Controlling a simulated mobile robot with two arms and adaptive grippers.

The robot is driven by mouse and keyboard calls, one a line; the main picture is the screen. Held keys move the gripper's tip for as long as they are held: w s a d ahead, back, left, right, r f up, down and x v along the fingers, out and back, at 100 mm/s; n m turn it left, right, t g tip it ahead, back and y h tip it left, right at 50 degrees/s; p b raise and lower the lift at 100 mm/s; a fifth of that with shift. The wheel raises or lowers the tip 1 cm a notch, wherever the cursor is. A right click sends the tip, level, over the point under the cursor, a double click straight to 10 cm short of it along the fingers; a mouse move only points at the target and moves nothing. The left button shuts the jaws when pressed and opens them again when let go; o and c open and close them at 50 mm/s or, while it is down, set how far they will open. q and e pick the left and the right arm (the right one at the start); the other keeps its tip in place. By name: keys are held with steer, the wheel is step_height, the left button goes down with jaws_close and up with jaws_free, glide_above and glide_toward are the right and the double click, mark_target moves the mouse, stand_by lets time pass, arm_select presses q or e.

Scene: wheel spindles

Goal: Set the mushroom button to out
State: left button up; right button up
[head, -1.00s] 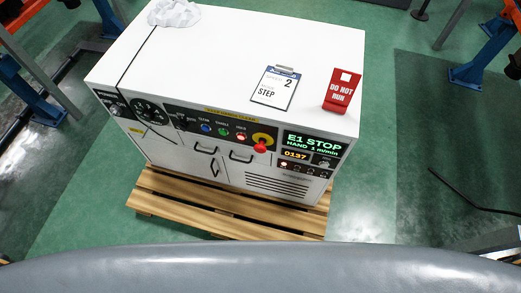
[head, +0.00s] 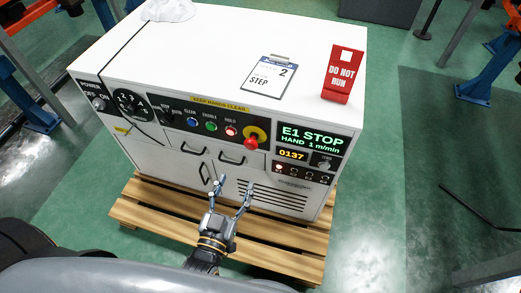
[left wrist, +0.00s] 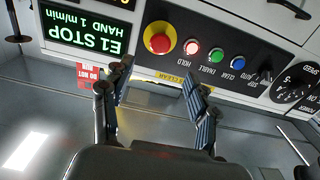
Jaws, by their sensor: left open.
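The red mushroom button (head: 251,143) sits on a yellow round plate on the black front panel of a white machine (head: 200,60). In the left wrist view the button (left wrist: 161,44) shows nearly face-on, upper middle. I cannot tell whether it is in or out. My left gripper (head: 235,182) is open and empty, in front of the machine and below the button in the head view. In the left wrist view its fingers (left wrist: 157,68) are spread, with the button beyond them, apart from both. My right gripper is in no view.
Right of the button a display (head: 310,138) reads E1 STOP. Left of it are lit red, green and blue buttons (head: 211,127). A pallet (head: 150,205) lies beneath.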

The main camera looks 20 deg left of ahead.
mark_target(250, 147)
arm_select(q)
steer(key=w, duration=0.6)
steer(key=w+b, duration=0.1)
steer(key=w, duration=0.5)
steer(key=shift+w+d, duration=0.2)
steer(key=shift+w, duration=0.75)
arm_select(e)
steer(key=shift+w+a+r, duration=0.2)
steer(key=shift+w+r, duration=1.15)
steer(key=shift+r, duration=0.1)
